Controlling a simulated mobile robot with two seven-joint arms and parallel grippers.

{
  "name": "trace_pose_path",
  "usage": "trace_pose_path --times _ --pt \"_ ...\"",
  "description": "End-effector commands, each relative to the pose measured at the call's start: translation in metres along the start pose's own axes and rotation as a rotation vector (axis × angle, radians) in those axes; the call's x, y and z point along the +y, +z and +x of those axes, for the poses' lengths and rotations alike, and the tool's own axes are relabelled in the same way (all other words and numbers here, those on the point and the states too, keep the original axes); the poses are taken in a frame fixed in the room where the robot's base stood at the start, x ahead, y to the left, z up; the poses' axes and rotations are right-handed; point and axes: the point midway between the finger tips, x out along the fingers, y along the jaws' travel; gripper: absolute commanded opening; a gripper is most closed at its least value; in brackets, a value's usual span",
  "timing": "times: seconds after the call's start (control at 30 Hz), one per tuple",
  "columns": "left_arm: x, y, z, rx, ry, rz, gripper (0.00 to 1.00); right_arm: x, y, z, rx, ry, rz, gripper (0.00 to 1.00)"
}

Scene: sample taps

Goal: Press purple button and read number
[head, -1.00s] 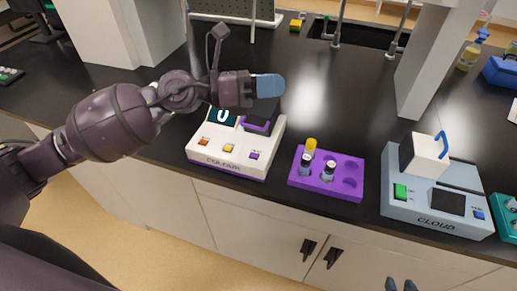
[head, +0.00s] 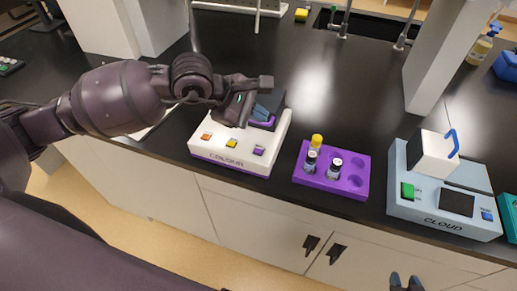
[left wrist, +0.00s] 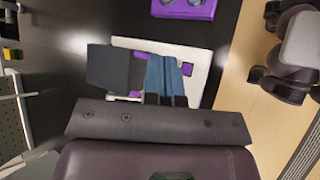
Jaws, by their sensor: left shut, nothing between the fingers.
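The white colour meter (head: 222,158) stands on the bench, with a purple button (head: 259,151) at the right of its front row. The purple button also shows in the left wrist view (left wrist: 187,69), just right of my fingertips. My left gripper (head: 266,106) is shut and empty, its blue fingers (left wrist: 163,74) over the meter. In the head view it is behind the button row, near the dark lid; I cannot tell its height above the meter. The gripper hides the display, so no number is readable. My right gripper (head: 405,283) shows only its tips, slightly apart, at the bottom edge.
A purple rack (head: 335,185) with several vials stands right of the meter. The pale blue CLOUD meter (head: 440,212), with a green button (head: 407,190), is further right. A white pillar (head: 428,75) rises behind it. The bench between the rack and pillar is clear.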

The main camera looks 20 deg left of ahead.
Motion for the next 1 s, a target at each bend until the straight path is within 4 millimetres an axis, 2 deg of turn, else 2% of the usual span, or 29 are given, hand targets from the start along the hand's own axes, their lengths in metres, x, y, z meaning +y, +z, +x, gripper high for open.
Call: trace_pose_path --times 0.47,1.0 --pt "-0.004 -0.004 0.006 -0.002 0.000 -0.003 0.00 0.000 0.004 0.002 -0.002 0.000 0.000 0.36" --pt "-0.036 -0.035 0.049 -0.004 -0.002 -0.006 0.00 -0.003 0.032 0.014 -0.019 -0.002 -0.001 0.36"
